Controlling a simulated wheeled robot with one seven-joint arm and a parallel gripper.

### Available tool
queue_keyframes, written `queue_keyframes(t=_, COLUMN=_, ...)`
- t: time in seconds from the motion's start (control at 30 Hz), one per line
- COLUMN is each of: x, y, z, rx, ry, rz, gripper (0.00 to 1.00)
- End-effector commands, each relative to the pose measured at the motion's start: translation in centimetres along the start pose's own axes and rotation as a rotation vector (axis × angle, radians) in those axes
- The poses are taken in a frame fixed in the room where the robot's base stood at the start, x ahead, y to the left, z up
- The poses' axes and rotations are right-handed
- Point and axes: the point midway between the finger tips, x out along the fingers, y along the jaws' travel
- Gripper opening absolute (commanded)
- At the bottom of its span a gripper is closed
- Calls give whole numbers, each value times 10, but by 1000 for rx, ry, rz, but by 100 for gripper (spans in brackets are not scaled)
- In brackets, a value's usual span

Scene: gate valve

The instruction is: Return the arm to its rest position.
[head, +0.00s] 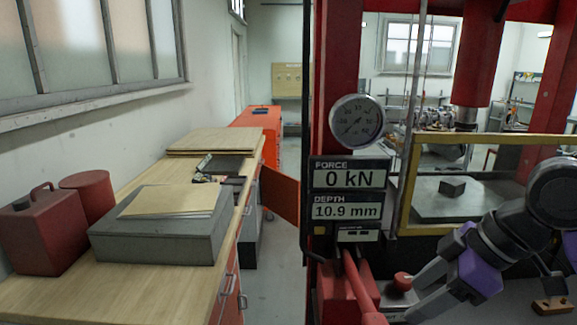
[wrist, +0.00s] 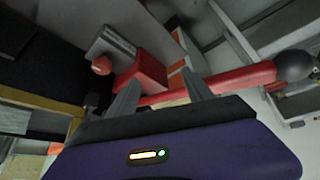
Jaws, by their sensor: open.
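My gripper (head: 416,291) is at the lower right in the head view, in front of the red press. Its grey fingers are apart, with nothing seen between them. In the wrist view, my gripper (wrist: 160,91) points toward a red lever (wrist: 232,80) with a black ball end, which passes beyond the fingertips. Whether a finger touches the lever cannot be told. The lever (head: 362,280) also shows in the head view, left of my gripper. A box with a red button (head: 402,278) sits close to the fingertips.
The red press frame (head: 338,80) carries a round gauge (head: 357,122) and displays (head: 348,193) reading 0 kN and 10.9 mm. A yellow-framed guard (head: 408,185) stands behind my arm, with a dark block (head: 452,187) beyond it. A wooden bench (head: 150,290) is at the left.

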Motion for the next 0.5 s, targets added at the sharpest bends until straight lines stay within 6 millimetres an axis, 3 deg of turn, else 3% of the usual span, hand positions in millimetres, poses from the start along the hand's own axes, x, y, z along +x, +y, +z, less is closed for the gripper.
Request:
queue_keyframes(t=0.27, x=-12, y=29, z=-39, rx=42, ry=171, rz=146, gripper=59)
queue_keyframes(t=0.5, x=-26, y=56, z=-83, rx=126, ry=459, rz=295, gripper=59)
